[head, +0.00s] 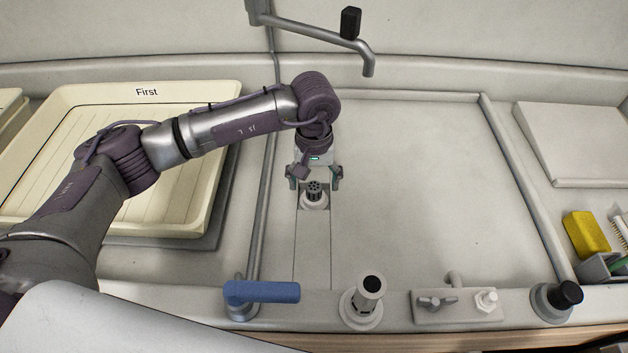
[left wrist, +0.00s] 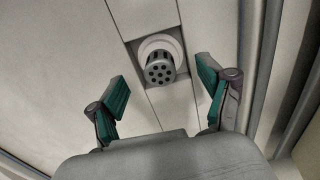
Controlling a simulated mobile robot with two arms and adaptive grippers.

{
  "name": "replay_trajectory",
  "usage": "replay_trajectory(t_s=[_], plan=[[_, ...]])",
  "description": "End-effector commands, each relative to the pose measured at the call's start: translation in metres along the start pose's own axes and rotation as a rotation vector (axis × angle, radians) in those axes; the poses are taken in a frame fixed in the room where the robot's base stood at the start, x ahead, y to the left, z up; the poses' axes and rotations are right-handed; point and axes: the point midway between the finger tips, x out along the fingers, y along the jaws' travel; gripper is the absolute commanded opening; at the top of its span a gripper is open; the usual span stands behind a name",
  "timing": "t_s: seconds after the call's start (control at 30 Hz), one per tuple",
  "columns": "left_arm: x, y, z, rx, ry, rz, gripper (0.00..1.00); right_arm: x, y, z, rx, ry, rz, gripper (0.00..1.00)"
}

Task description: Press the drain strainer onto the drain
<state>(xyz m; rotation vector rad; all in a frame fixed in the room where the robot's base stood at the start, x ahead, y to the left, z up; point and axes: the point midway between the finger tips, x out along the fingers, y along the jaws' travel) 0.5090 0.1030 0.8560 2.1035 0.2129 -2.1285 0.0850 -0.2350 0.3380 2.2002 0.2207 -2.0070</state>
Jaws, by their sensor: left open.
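The drain strainer (head: 314,188) is a small grey cylinder with several dark holes in its top. It stands up from a pale round drain ring (head: 315,204) in the sink floor. The left wrist view shows the strainer (left wrist: 159,70) and the pale ring (left wrist: 158,44) around its base; I cannot tell how deep it sits. My left gripper (head: 314,177) is above the strainer, pointing down. Its green-padded fingers (left wrist: 163,88) are spread wide, with nothing between them, and the strainer appears beyond their tips. My right gripper is not in view.
A cream tray marked "First" (head: 82,103) lies left of the sink. A tap spout (head: 369,62) hangs at the back. Along the front edge are a blue lever (head: 262,292), a grey knob (head: 366,293) and a black-capped fitting (head: 560,297). The sink floor's right side is clear.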

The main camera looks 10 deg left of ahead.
Motion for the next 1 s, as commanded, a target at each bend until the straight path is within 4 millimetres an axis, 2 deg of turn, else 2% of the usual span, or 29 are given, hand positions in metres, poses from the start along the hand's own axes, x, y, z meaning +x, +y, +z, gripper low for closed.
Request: replay_trajectory(t_s=[0.53, 1.0], plan=[[-0.017, 0.000, 0.000, -0.001, 0.001, 0.000, 0.79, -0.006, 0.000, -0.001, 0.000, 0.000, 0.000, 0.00], [-0.022, 0.000, 0.000, -0.001, 0.001, 0.001, 0.79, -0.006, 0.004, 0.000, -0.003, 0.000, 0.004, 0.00]])
